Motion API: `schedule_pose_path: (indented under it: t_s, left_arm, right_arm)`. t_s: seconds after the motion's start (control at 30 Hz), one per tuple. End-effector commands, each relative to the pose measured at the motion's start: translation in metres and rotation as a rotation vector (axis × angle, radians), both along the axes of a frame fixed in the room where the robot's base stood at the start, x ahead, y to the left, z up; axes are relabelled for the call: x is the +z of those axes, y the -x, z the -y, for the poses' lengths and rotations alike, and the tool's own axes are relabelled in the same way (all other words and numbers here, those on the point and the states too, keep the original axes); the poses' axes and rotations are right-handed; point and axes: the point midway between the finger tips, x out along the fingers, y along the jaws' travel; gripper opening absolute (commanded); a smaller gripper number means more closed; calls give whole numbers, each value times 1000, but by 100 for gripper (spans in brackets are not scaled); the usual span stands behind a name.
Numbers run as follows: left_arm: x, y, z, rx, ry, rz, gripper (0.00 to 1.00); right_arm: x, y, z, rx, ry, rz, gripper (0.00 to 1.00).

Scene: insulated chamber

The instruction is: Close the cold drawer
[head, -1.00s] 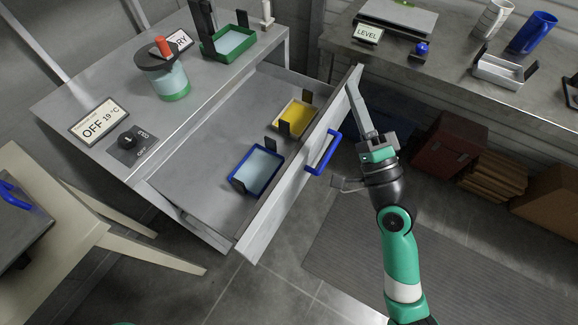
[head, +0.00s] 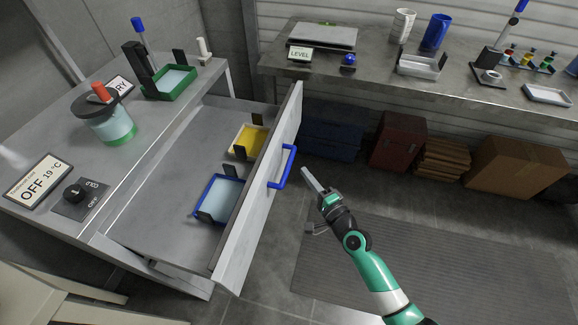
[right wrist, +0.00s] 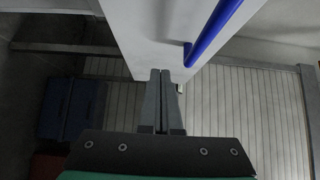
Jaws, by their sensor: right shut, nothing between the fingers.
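The cold drawer (head: 262,185) stands open from the grey cabinet at the left in the head view. Its front panel has a blue handle (head: 284,167). Inside are a blue-rimmed tray (head: 219,198) and a yellow tray (head: 249,141). My right gripper (head: 309,174) is shut and empty, to the right of the handle and outside the drawer front. In the right wrist view the shut fingers (right wrist: 159,80) point toward the pale drawer front (right wrist: 150,30), with the blue handle (right wrist: 212,32) above right of them. Contact cannot be told. My left gripper is out of view.
The cabinet top holds a dial (head: 74,193), an "OFF 19 °C" sign (head: 38,180), a jar (head: 109,122) and a green tray (head: 171,82). A workbench (head: 380,75) runs along the back, with boxes below. The floor right of the drawer carries a mat (head: 430,265).

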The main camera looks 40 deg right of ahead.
Motion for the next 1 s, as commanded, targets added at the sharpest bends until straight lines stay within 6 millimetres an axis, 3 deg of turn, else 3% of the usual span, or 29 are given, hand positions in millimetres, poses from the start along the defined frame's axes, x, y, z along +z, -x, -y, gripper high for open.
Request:
schedule_pose_path:
  t_s: [0.13,0.33,1.0]
  left_arm:
    - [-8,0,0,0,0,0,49]
    - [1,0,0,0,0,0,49]
    - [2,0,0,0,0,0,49]
  right_arm:
    - [-1,-32,8,0,2,3,0]
    - [1,-57,-9,3,0,-1,0]
    - [0,-65,-9,-14,-1,1,0]
